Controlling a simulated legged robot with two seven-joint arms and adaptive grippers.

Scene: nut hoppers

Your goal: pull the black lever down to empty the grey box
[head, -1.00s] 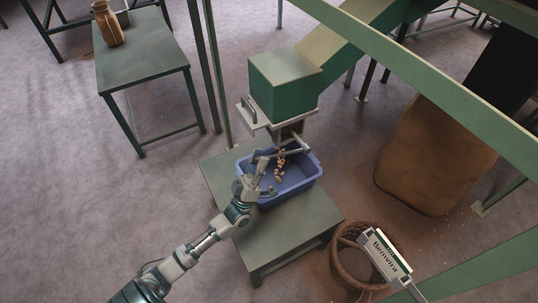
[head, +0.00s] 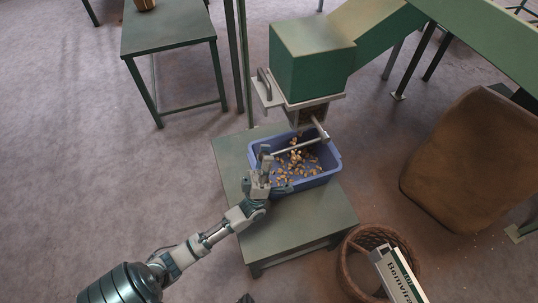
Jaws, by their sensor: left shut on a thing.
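A green hopper box (head: 312,58) with a grey metal outlet frame stands above a blue bin (head: 318,181). No black lever or grey box shows clearly; a light grey metal lever bar (head: 302,146) hangs under the outlet, over the bin. Light brown nuts (head: 297,168) lie scattered in the bin, and some are in the air below the outlet. My right gripper is not in view.
The bin stands on a low green table (head: 292,227). A wicker basket (head: 353,277) with a labelled white box (head: 397,275) is at the lower right. A brown sack (head: 455,165) stands at right. A side table (head: 168,38) is at upper left; the left floor is clear.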

